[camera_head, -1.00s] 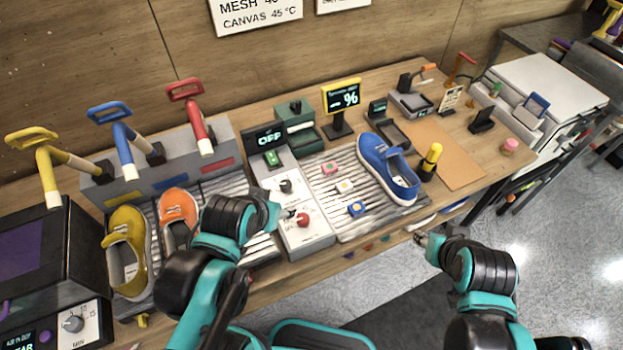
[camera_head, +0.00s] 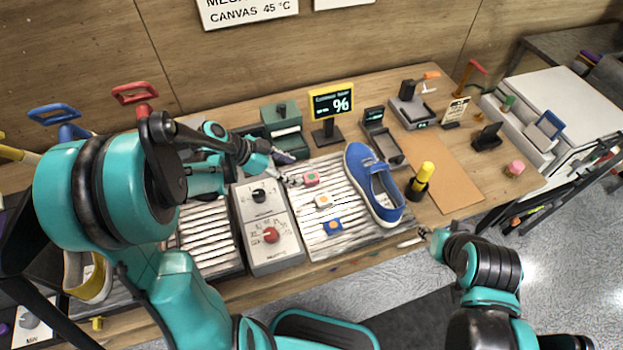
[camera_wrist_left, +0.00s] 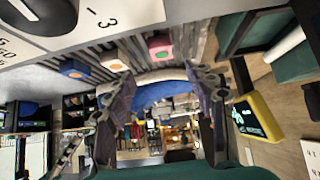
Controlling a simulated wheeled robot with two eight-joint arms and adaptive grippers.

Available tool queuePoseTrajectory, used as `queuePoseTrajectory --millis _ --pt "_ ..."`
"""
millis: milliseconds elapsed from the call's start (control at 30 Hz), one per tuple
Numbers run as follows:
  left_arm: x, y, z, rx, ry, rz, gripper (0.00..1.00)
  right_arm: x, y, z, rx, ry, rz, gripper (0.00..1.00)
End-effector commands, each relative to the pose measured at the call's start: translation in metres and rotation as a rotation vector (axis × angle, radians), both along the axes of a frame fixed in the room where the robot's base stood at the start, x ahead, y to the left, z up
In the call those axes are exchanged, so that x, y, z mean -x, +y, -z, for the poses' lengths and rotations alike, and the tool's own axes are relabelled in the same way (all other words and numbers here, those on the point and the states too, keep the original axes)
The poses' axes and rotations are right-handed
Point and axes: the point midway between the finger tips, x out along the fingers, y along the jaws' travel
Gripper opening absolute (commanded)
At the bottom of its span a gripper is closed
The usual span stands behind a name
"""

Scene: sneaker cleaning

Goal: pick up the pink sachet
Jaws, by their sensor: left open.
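The pink sachet (camera_head: 311,178) lies on the ribbed metal tray (camera_head: 345,240), at the back of a row of three sachets. My left gripper (camera_head: 288,170) is open and empty, just left of the pink sachet. In the left wrist view, the pink sachet (camera_wrist_left: 158,47) shows ahead of and between the spread fingers (camera_wrist_left: 160,82); I see no contact. My right gripper (camera_head: 424,236) hangs by the table's front edge, away from the sachets; its finger opening is too small to read.
A pale sachet (camera_head: 323,201) and a blue sachet (camera_head: 333,226) lie in front of the pink one. A blue shoe (camera_head: 372,185) stands to the right on the tray. A control box (camera_head: 268,225) is to the left, and a display (camera_head: 331,103) stands behind.

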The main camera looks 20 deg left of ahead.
Motion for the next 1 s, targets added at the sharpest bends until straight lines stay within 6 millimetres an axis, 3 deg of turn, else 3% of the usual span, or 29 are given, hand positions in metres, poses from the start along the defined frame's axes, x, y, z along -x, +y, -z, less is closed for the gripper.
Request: queuePoseTrajectory --millis 600,867,900,1000 --pt "-0.029 -0.037 0.057 0.005 -0.016 0.023 0.55 0.0 0.0 0.033 0.0 0.0 0.0 0.4" --pt "-0.032 -0.042 0.059 0.004 -0.016 0.02 0.55 0.0 0.0 0.034 0.0 0.0 0.0 0.4" --pt "-0.032 -0.042 0.059 0.004 -0.016 0.02 0.53 0.0 0.0 0.034 0.0 0.0 0.0 0.4" --pt "-0.032 -0.042 0.059 0.004 -0.016 0.02 0.26 0.0 0.0 0.034 0.0 0.0 0.0 0.4"
